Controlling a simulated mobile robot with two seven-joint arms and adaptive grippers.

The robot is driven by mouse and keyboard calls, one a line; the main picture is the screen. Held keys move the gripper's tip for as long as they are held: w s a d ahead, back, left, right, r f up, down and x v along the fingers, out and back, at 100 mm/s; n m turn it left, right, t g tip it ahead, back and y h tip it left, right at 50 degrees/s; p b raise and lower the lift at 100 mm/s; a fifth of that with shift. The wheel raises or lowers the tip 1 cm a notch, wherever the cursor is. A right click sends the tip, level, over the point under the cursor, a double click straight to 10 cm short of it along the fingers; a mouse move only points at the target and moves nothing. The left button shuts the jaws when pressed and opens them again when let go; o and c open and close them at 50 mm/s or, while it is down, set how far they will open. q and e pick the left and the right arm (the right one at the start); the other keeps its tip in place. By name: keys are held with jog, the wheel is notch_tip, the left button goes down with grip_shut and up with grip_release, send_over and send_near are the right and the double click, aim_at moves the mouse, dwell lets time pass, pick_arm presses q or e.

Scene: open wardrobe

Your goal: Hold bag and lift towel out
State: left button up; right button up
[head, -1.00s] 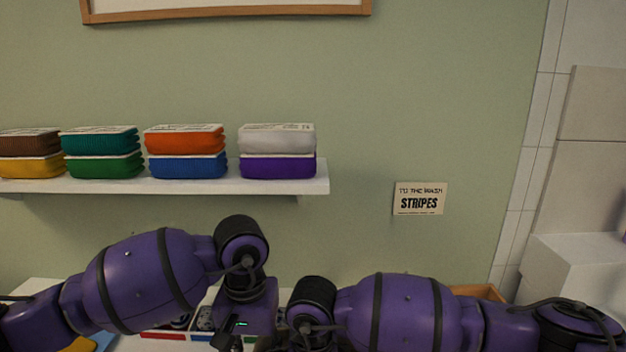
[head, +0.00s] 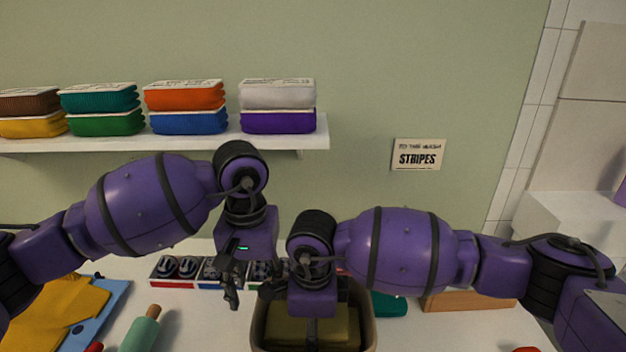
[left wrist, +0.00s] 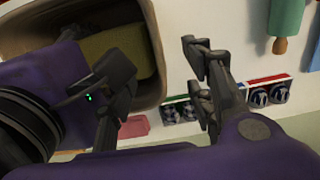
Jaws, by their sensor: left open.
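The bag (head: 370,335) is a beige, open-topped holder at the bottom middle of the head view; its rim also shows in the left wrist view (left wrist: 153,40). An olive-yellow folded towel (head: 340,333) lies inside it, and shows in the left wrist view (left wrist: 112,45). My left gripper (head: 230,288) is open and empty, pointing down just left of the bag. Its spread fingers show in the left wrist view (left wrist: 160,78), beside the rim. My right gripper (head: 312,328) is over the bag; its fingers are mostly hidden by its own wrist.
A row of compartments with rolled items (head: 180,270) stands behind the bag. Yellow cloths (head: 65,310) on a blue board and a green roller (head: 140,330) lie left. A shelf (head: 180,140) holds folded stacks. A wooden box (head: 470,301) and a "STRIPES" sign (head: 418,155) are right.

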pick_arm(q)
jog(key=shift+r+p, duration=0.5)
jog(key=shift+r, duration=1.7)
pick_arm(e)
jog(key=shift+w+r, duration=0.15)
jog(key=shift+r, duration=0.65)
jog(key=shift+w+r, duration=0.15)
jog(key=shift+r, duration=0.6)
